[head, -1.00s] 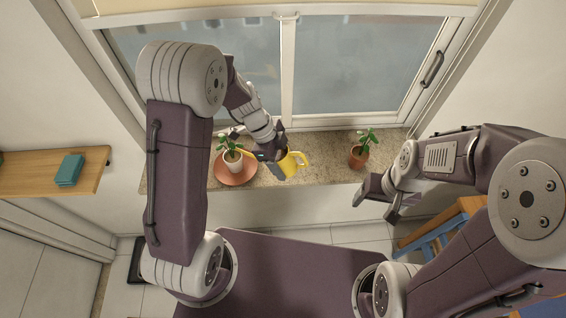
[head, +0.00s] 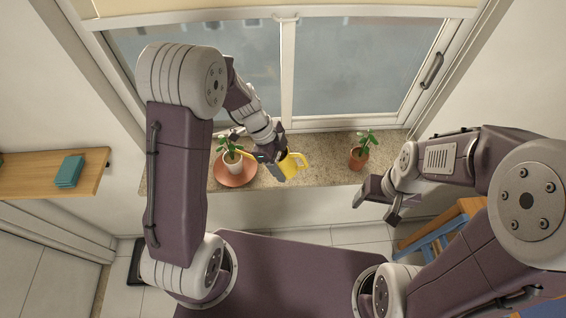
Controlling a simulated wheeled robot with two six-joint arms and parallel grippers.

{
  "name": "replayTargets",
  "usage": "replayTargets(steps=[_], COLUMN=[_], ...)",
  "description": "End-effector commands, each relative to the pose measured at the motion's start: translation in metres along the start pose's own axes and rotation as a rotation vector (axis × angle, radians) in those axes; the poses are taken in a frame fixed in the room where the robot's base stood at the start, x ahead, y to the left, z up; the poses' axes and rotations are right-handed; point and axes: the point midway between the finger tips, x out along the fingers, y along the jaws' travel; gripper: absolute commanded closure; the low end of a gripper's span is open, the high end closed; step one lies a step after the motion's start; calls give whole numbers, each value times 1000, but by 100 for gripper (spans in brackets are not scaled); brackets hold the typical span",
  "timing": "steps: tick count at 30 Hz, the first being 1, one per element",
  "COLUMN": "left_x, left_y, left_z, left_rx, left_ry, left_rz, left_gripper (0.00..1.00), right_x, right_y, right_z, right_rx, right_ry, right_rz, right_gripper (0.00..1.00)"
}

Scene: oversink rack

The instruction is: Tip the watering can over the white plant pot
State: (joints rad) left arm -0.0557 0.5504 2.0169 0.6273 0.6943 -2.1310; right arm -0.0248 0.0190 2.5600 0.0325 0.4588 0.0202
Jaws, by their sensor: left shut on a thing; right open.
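The yellow watering can (head: 293,165) is above the stone sill, its handle to the right and its thin spout to the left, by the white pot. My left gripper (head: 276,168) is shut on the watering can and hides part of its body. A small bluish patch shows near the spout; I cannot tell for sure whether it is water. My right gripper (head: 379,205) is open and empty, in front of the sill at the right.
A terracotta pot with a plant (head: 358,157) stands on the sill (head: 325,170) to the right of the can. The window is close behind. A wooden shelf (head: 30,172) with a teal item (head: 69,171) is at the left. A wooden and blue stool-like thing (head: 445,235) is at the right.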

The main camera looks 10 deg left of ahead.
Motion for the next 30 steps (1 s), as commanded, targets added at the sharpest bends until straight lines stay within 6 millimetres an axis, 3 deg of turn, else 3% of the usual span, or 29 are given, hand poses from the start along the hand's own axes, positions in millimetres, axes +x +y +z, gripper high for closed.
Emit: replayTargets(steps=[30], left_x=[-8], left_y=[0], left_z=[-4], left_rx=[-1], left_ry=[53], left_rz=[0], left_gripper=[93], right_x=[13], right_y=[0], right_z=[1], right_rx=[0], right_ry=[0], right_rz=[0], right_gripper=[24])
